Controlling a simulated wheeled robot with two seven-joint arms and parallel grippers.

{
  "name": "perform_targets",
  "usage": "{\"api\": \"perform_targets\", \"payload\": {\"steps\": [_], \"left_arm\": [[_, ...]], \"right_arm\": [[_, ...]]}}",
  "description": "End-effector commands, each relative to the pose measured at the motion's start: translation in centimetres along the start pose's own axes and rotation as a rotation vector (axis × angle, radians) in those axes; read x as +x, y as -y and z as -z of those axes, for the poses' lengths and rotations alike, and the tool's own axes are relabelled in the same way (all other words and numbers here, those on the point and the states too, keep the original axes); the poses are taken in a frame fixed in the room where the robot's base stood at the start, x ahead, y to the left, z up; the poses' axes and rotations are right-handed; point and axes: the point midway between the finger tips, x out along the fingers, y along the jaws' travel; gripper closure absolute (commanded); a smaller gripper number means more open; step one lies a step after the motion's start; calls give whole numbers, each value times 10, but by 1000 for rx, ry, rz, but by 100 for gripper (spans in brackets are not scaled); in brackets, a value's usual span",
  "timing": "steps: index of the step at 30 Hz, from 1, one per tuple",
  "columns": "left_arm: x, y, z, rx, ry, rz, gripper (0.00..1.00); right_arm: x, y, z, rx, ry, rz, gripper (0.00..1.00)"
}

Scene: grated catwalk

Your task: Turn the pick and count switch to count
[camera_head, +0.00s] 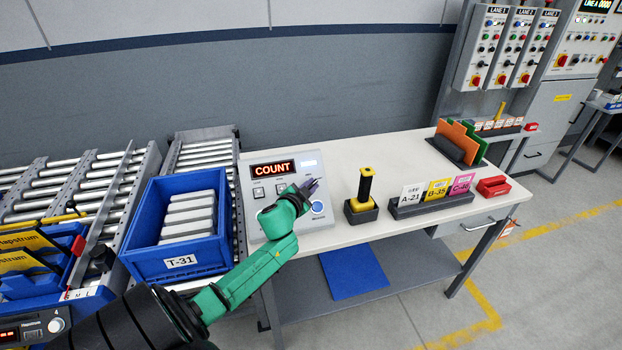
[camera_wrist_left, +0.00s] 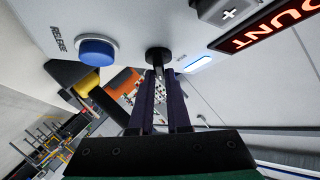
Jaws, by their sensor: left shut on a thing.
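The control box (camera_head: 248,215) stands at the left end of the white workbench. Its display (camera_head: 273,169) reads COUNT in red letters, and part of it shows in the wrist view (camera_wrist_left: 262,26). My left gripper (camera_head: 313,186) is at the right side of the box's face, its arm crossing in front of the lower part. In the wrist view my left gripper (camera_wrist_left: 160,76) is shut on the small black switch knob (camera_wrist_left: 158,54). The knob is hidden behind the gripper in the head view. My right gripper is not in view.
A blue release button (camera_wrist_left: 97,51) is close beside the knob. A yellow-and-black scanner (camera_head: 365,186) stands in a holder right of the box. A blue T-31 tote (camera_head: 143,235) stands left. The bench middle (camera_head: 380,160) is clear.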

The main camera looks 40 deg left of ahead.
Motion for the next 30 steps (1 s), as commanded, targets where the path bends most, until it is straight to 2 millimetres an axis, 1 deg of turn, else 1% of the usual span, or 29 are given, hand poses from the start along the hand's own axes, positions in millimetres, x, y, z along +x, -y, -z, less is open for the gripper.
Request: {"api": "perform_targets", "payload": {"steps": [1,3,15,16,17,18,26,30], "left_arm": [[0,1,1,6,2,-6,100],[0,1,0,12,1,-12,100],[0,0,0,17,0,-16,100],[0,0,0,17,0,-16,74],[0,0,0,17,0,-15,62],[0,0,0,16,0,-15,55],[0,0,0,15,0,-15,55],[-6,-1,-1,15,2,-16,55]], "right_arm": [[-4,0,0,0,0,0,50],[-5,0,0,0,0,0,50],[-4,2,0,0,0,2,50],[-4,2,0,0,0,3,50],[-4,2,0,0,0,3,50],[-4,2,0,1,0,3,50],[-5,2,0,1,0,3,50],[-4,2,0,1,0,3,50]]}}
